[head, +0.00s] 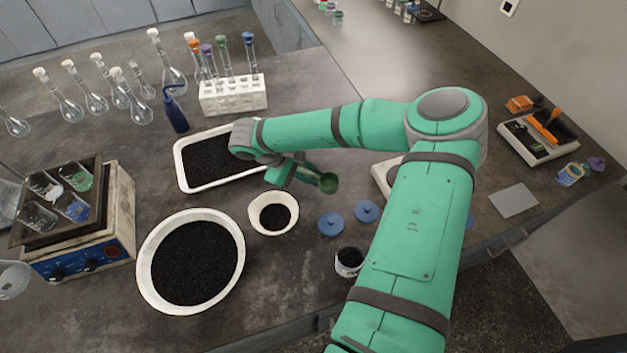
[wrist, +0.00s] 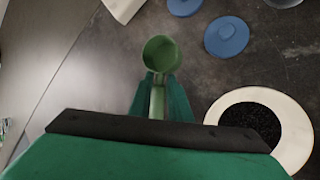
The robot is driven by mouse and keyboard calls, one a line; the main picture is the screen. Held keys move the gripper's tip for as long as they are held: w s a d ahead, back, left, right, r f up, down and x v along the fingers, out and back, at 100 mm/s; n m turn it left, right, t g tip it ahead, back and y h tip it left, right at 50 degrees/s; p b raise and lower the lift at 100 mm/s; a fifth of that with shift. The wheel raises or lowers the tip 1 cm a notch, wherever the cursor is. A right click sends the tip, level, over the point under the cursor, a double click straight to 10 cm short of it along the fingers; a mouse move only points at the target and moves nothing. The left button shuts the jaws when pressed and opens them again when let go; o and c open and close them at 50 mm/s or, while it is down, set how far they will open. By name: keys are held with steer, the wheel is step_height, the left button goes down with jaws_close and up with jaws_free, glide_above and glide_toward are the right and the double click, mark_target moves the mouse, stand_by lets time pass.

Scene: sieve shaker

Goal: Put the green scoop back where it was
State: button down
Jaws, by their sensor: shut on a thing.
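The green scoop (head: 328,183) is held by my gripper (head: 300,172), which is shut on its handle, above the counter. In the wrist view the scoop's round bowl (wrist: 161,54) points away from my gripper (wrist: 158,95), and the handle lies between the two fingers. The bowl looks empty in the wrist view. In the head view the scoop is right of the white tray (head: 184,172) of black grains and above and right of the small white bowl (head: 256,222). That small bowl also shows in the wrist view (wrist: 296,140), right of my gripper.
Two blue lids (head: 331,224) lie on the counter near an open jar of black grains (head: 349,262). A large white bowl (head: 150,272) of black grains is at lower left. A test-tube rack (head: 233,95) and a blue bottle (head: 176,113) stand behind the tray. My arm hides part of a white device (head: 384,176).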

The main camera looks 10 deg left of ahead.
steer(key=shift+w+f, duration=0.2)
steer(key=shift+w+d+f, duration=0.1)
steer(key=shift+w+f, duration=0.05)
steer(key=shift+f, duration=0.75)
steer(key=shift+w+d+f, duration=0.1)
steer(key=shift+w+f, duration=0.05)
steer(key=shift+f, duration=0.75)
steer(key=shift+f, duration=0.15)
steer(key=c, duration=1.9)
jaws_free()
steer(key=shift+a, duration=0.1)
steer(key=v, duration=1.2)
steer(key=shift+s, duration=0.1)
